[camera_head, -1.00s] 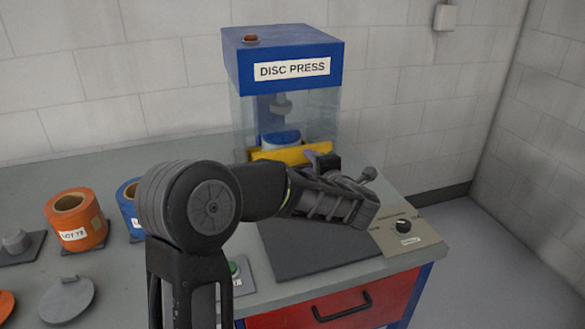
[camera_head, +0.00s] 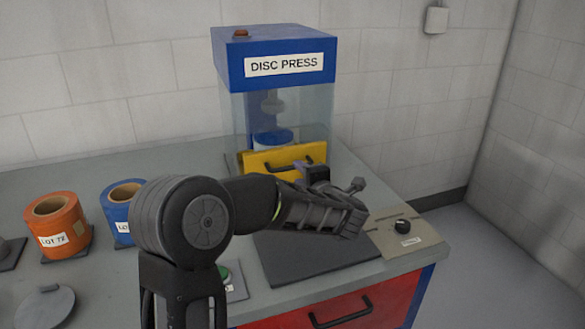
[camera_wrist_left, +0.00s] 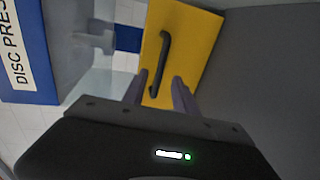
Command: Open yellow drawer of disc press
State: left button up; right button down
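The disc press (camera_head: 274,68) is a blue-topped machine with clear walls at the back of the bench. Its yellow drawer (camera_head: 256,165) has a dark bar handle (camera_head: 288,165). In the left wrist view the yellow drawer (camera_wrist_left: 202,42) and its handle (camera_wrist_left: 161,60) lie just ahead of the fingers. My left gripper (camera_wrist_left: 158,82) is open, with the lower end of the handle appearing between its fingertips; contact cannot be told. In the head view my left gripper (camera_head: 318,172) is in front of the drawer and partly hides its right side. My right gripper is not in view.
An orange roll (camera_head: 60,228) and a blue roll (camera_head: 123,210) stand on the bench at the left. A dark mat (camera_head: 310,258) and a knob panel (camera_head: 405,232) lie in front of the press. A red drawer (camera_head: 335,308) is below the bench top.

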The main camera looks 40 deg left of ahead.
aim_at(293, 168)
pick_arm(q)
jog(key=x, duration=0.6)
jog(key=shift+w+a+f, duration=0.1)
jog(key=shift+w+a, duration=0.05)
jog(key=shift+a, duration=0.15)
jog(key=shift+c, duration=0.5)
grip_shut()
dwell(0.6)
